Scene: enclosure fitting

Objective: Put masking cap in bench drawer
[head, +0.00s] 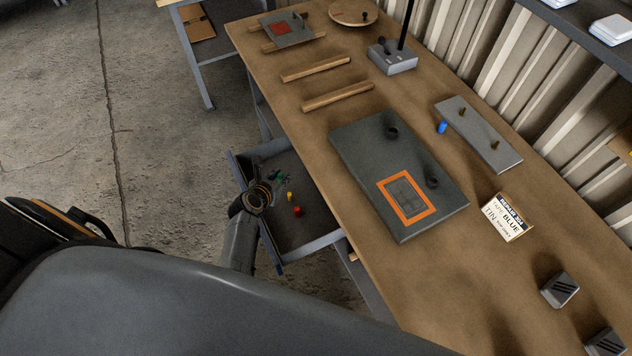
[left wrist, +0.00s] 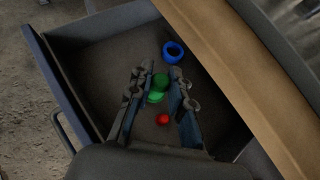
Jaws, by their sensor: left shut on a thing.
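The bench drawer (head: 312,246) is pulled open at the bench's left side; its wall also shows in the left wrist view (left wrist: 58,85). My left gripper (head: 272,186) is over the drawer, fingers pointing inward. It appears shut on a small green cap (left wrist: 161,80), which sits between the fingertips (left wrist: 160,78) in the left wrist view. A second green piece (left wrist: 155,97) shows just below it. A red piece (left wrist: 163,119) and a blue ring-shaped cap (left wrist: 173,52) are in the drawer. Another blue cap (head: 442,127) is on the bench. My right gripper is out of view.
The wooden bench (head: 380,290) bears a grey board (head: 365,155) with an orange-framed square, a pinned grey plate (head: 480,130), a label card (head: 506,217) and two wooden bars (head: 338,97). A yellow piece (head: 289,196) is in the drawer. Concrete floor lies clear at left.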

